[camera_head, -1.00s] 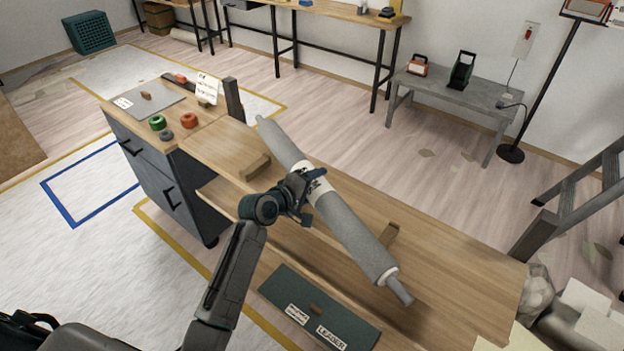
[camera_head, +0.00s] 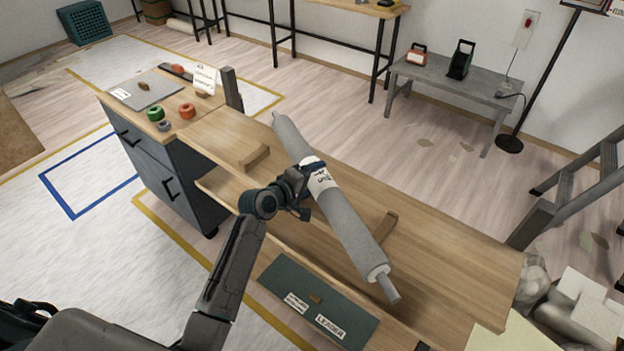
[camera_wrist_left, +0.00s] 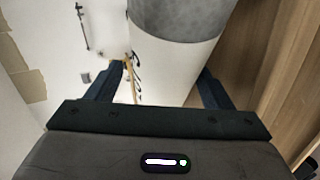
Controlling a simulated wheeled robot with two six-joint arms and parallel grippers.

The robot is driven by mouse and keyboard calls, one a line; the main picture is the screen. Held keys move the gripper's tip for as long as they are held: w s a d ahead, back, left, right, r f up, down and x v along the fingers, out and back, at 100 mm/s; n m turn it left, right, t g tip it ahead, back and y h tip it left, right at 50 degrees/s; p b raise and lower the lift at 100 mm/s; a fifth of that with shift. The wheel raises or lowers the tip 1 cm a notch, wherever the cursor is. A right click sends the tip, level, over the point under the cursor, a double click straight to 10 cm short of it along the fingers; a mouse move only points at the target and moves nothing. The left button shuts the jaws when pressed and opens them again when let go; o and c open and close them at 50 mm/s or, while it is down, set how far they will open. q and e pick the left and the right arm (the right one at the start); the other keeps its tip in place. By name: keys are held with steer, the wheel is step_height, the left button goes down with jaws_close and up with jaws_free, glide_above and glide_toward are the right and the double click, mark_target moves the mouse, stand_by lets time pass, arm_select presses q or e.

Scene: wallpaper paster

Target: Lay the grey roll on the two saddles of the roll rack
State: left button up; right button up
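The grey roll (camera_head: 350,225) has a white printed band near its middle and a thin core end at the front. It lies at a slant across the roll rack in the head view. My left gripper (camera_head: 311,187) is shut on it at the band; the left wrist view shows the roll (camera_wrist_left: 178,45) between both fingers. One wooden saddle (camera_head: 256,157) shows left of the roll and the other saddle (camera_head: 384,228) shows to its right. The roll looks held above them; contact is not clear. My right gripper is out of view.
The wooden bench (camera_head: 450,270) has free room right of the roll. A green LEADER panel (camera_head: 350,306) lies at the front. A cabinet (camera_head: 165,175) with tape rolls (camera_head: 156,113) stands left. A stepladder (camera_head: 570,190) stands right.

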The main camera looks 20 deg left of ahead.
arm_select(q)
steer(key=shift+r, duration=0.15)
steer(key=shift+r, duration=0.2)
steer(key=b+v, duration=0.1)
steer(key=v, duration=1.1)
steer(key=shift+f, duration=0.15)
